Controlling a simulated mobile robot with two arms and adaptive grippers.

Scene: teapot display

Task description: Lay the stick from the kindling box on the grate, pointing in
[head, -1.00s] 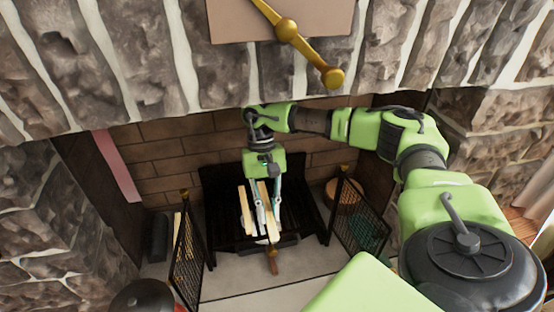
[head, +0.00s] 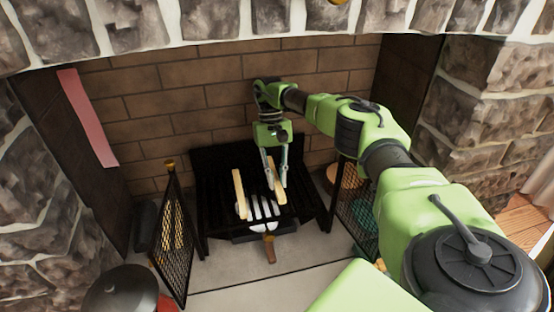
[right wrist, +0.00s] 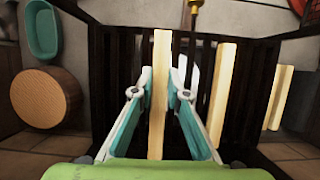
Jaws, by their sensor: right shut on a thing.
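My right gripper (head: 278,186) is shut on a pale wooden stick (head: 276,176) over the black grate (head: 212,165). In the right wrist view, the stick (right wrist: 159,105) runs lengthwise between the fingers (right wrist: 161,84), roughly in line with the grate's bars. I cannot tell whether it touches the bars. A second pale stick (head: 238,190) lies at the grate's left and also shows in the right wrist view (right wrist: 222,90). A third stick (right wrist: 278,97) shows farther right there. The kindling box is not clearly visible. My left gripper is not in view.
A pronged metal tool with a brown handle (head: 269,248) is at the grate's front. Mesh screens stand at the left (head: 172,240) and right (head: 352,205). A round wooden-topped thing (right wrist: 38,97) and a teal container (right wrist: 42,30) lie beyond the grate's side. Brick closes the back.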

